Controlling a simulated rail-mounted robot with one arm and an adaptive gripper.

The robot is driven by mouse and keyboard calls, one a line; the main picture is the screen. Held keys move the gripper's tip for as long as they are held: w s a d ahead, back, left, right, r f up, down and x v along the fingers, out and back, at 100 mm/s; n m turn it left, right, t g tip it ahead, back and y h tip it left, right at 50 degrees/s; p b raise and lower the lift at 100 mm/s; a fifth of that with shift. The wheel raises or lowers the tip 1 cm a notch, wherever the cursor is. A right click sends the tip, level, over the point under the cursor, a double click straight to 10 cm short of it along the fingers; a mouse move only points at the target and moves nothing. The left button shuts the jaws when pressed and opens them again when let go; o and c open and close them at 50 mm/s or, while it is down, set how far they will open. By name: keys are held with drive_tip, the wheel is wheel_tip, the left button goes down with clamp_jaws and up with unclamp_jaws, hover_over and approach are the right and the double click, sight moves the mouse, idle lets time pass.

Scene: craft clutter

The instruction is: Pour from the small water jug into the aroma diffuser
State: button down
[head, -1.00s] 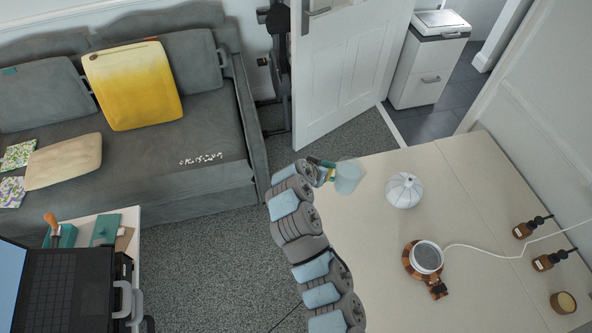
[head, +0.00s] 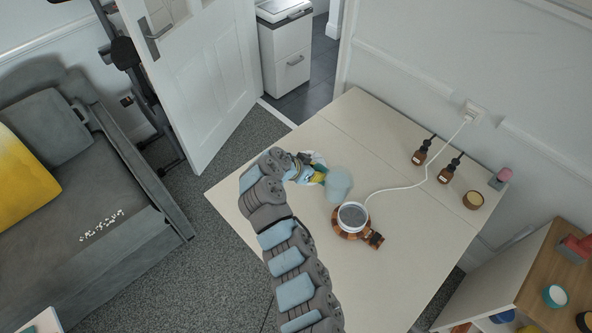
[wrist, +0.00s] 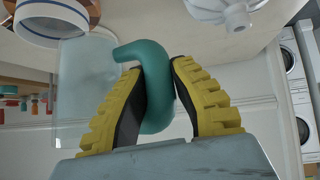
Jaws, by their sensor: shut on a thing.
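The small water jug has a translucent pale blue body (head: 338,184) and a teal handle (wrist: 155,112). My gripper (head: 318,174) is shut on that handle, one yellow-backed finger on each side in the wrist view (wrist: 156,70). The jug is held above the table, just up and left of the aroma diffuser (head: 352,218) in the head view. The diffuser is a round cup with a white rim and grey inside on a brown base; it also shows at the wrist view's top left (wrist: 52,22). I cannot tell the jug's tilt or water level.
A white ribbed cover (wrist: 228,10) is near the jug in the wrist view, mostly hidden in the head view. A white cord (head: 412,187) runs from the diffuser to a wall socket (head: 476,112). Brown bottles (head: 420,155) stand right. The table's front (head: 400,285) is clear.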

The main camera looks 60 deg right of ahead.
drive_tip(key=shift+s+d+r+m, duration=0.1)
drive_tip(key=shift+s+d+m, duration=0.3)
drive_tip(key=shift+s, duration=0.1)
drive_tip(key=shift+w+r+t+p, duration=0.2)
drive_tip(key=shift+t+p, duration=0.2)
drive_tip(key=shift+p, duration=0.35)
drive_tip(key=shift+f+m, duration=0.15)
drive_tip(key=shift+m, duration=0.15)
drive_tip(key=shift+w+t, duration=0.1)
drive_tip(key=shift+t, duration=0.2)
drive_tip(key=shift+t, duration=0.4)
drive_tip(key=shift+w+r, duration=0.15)
drive_tip(key=shift+r, duration=0.1)
drive_tip(key=shift+f+m+b, duration=0.1)
drive_tip(key=shift+m+b, duration=0.2)
drive_tip(key=shift+t, duration=0.4)
